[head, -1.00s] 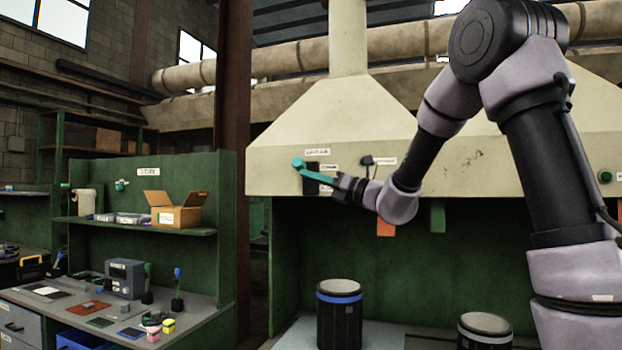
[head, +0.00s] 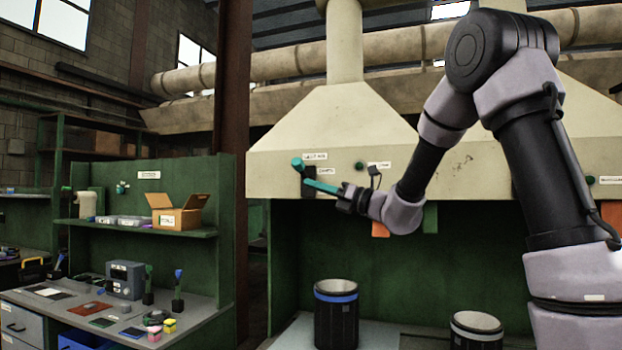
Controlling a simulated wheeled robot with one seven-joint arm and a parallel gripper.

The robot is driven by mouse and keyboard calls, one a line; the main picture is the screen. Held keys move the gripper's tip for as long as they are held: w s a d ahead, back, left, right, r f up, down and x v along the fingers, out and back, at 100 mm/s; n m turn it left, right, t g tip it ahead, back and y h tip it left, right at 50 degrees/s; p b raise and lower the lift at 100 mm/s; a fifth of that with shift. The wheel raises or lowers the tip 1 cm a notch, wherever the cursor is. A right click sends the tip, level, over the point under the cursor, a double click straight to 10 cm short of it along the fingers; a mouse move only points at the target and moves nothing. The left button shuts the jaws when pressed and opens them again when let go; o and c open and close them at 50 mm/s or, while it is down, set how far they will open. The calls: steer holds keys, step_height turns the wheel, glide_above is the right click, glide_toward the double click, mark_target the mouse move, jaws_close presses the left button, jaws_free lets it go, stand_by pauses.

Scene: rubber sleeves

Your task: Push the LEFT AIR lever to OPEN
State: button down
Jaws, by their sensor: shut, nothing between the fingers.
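The left air lever (head: 297,163) shows as a teal knob at the left end of the cream hood's front, with a dark mount (head: 308,190) just below and right of it. A "LEFT AIR" label (head: 315,156) sits above. A smaller label (head: 326,171) is to its right, too blurred to read surely. My gripper (head: 305,181) has long teal fingers, shut and empty. They reach in from the right, tips just below the knob, in front of the dark mount. I cannot tell whether they touch the lever. The fingers cover part of the mount.
The cream hood (head: 440,185) spans the right side. A green knob (head: 359,166) is close above my wrist, and another (head: 590,180) is far right. Orange (head: 380,230) and green (head: 430,218) tags hang below the hood edge. Dark canisters (head: 336,318) stand lower down.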

steer(key=v, duration=0.9)
steer(key=s+f+n+g+h, duration=0.3)
steer(key=s+n+g+h, duration=0.1)
steer(key=s+n, duration=0.45)
steer(key=s+f+n+g+h, duration=0.35)
steer(key=s+n, duration=0.35)
steer(key=s, duration=0.3)
steer(key=s+d+f+n+t+h, duration=0.1)
steer(key=s+d+n+t+h, duration=0.1)
steer(key=d+n+h, duration=0.2)
steer(key=s+d+f+n+t+h, duration=0.1)
steer(key=s+d+n+t+h, duration=0.1)
steer(key=d, duration=0.9)
steer(key=n+t+h, duration=0.1)
steer(key=n+h, duration=0.1)
steer(key=h, duration=0.1)
steer(key=shift+s+f+n, duration=0.25)
steer(key=shift+s+n, duration=0.05)
steer(key=shift+n, duration=0.05)
steer(key=shift+d, duration=0.15)
